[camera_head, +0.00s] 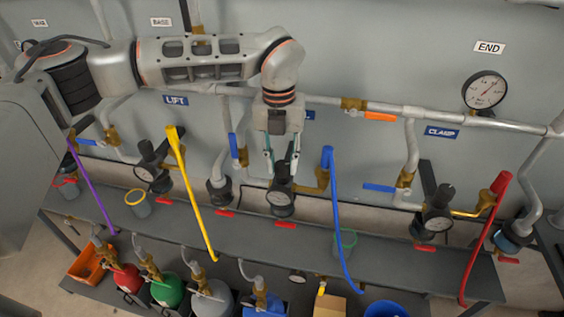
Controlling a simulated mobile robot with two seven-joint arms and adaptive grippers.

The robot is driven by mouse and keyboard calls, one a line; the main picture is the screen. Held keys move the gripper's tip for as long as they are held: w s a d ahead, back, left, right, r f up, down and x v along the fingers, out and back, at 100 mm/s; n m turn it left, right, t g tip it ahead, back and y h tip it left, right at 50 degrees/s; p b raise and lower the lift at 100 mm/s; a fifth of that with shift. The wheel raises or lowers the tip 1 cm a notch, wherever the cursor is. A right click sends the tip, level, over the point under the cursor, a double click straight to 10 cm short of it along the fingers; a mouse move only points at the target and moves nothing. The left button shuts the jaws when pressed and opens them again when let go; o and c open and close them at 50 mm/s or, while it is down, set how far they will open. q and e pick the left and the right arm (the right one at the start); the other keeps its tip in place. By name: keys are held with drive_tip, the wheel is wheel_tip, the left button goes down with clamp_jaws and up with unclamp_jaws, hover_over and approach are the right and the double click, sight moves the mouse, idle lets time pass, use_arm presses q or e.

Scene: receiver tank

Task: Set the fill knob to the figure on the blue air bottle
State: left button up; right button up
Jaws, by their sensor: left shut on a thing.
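My left gripper (281,162) reaches down from the arm at the top. Its two fingers are closed around the top of a dark regulator (283,186) with a round gauge (280,198) on its front. The gripped part, seemingly the fill knob, is mostly hidden between the fingers, and its setting cannot be read. A blue bottle (264,303) with a brass valve stands on the lower shelf near the bottom edge, partly cut off. No figure on it is legible. My right gripper is not in view.
Yellow (190,190), blue (333,210), purple (92,187) and red (484,240) hoses hang beside the regulators. Red (127,280), green (168,291) and grey (213,296) bottles stand left of the blue one. A green cup (344,243) sits on the upper shelf (385,250).

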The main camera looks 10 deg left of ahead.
sight(280, 165)
use_arm(q)
drive_tip(key=shift+n, duration=0.3)
drive_tip(key=o, duration=1.1)
drive_tip(key=shift+r, duration=0.15)
wheel_tip(280, 165, up, 12)
drive_tip(key=shift+a, duration=0.25)
drive_tip(key=shift+f, duration=0.2)
